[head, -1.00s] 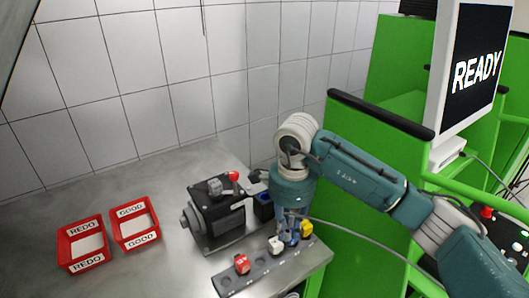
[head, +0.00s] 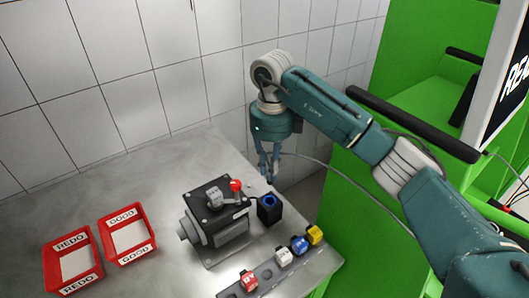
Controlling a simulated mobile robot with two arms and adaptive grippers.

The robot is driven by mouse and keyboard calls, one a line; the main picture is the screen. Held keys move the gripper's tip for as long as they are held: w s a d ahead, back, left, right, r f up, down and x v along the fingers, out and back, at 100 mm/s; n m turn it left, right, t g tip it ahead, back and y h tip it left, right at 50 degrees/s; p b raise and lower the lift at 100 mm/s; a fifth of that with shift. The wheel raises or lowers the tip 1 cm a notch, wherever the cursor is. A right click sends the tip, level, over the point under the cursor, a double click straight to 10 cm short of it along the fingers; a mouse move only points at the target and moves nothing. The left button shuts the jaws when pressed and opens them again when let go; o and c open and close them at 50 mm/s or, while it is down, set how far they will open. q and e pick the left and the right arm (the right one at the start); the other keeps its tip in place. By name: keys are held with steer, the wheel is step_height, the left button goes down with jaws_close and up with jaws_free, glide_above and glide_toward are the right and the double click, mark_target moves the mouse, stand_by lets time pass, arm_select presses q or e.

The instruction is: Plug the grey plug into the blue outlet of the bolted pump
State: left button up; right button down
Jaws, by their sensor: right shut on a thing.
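The dark pump (head: 218,218) is on the metal bench, with a grey fitting (head: 213,196) and a red knob (head: 236,185) on top. The blue outlet (head: 269,200) is a blue ring in the top of a small black box at the pump's right side. My right gripper (head: 270,179) points down, above and behind this box and apart from it. It is shut on the grey plug, whose grey cable (head: 310,163) runs off to the right. The plug is mostly hidden between the fingers. My left gripper is not in view.
A grey rack at the bench's front edge holds a red (head: 249,281), a white (head: 283,257), a blue (head: 299,244) and a yellow piece (head: 315,235). Red REDO (head: 73,241) and GOOD (head: 108,220) trays stand left. Green panels and a screen stand right.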

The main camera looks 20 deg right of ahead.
mark_target(270, 183)
steer(key=shift+w, duration=0.2)
steer(key=shift+r, duration=0.15)
steer(key=shift+s, duration=0.25)
steer(key=shift+f+b, duration=0.3)
steer(key=shift+f, duration=0.4)
step_height(270, 183, down, 5)
steer(key=b, duration=0.3)
steer(key=shift+f+b, duration=0.55)
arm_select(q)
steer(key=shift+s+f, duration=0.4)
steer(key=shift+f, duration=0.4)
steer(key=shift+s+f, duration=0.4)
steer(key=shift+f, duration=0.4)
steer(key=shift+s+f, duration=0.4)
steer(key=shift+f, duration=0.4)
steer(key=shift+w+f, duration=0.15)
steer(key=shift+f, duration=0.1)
arm_select(e)
steer(key=shift+f, duration=0.1)
